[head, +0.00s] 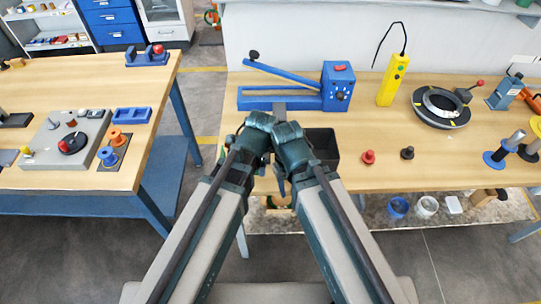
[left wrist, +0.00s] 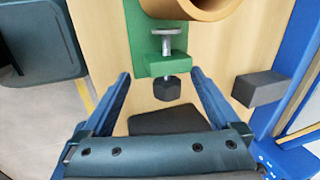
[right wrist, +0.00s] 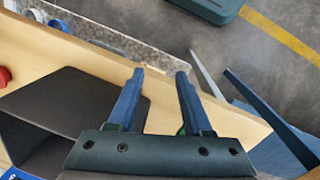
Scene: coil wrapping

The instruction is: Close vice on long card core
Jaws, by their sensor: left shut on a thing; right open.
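The green vice (left wrist: 154,64) shows in the left wrist view, with a metal screw (left wrist: 166,45) and a black knob (left wrist: 167,89) on its end. The brown card core (left wrist: 190,9) is cut off at the top edge of that view, close to the screw's round pad. My right gripper (right wrist: 160,73) is open and empty, pointing past the table edge. In the head view my arms cover the vice and core.
A dark bin (head: 322,147) stands beside the grippers. A blue lever tool (head: 280,101) is behind them, its grey bar end (left wrist: 262,89) near my left gripper. Red (head: 368,157) and black (head: 407,153) knobs lie to the right. The table's front right is mostly clear.

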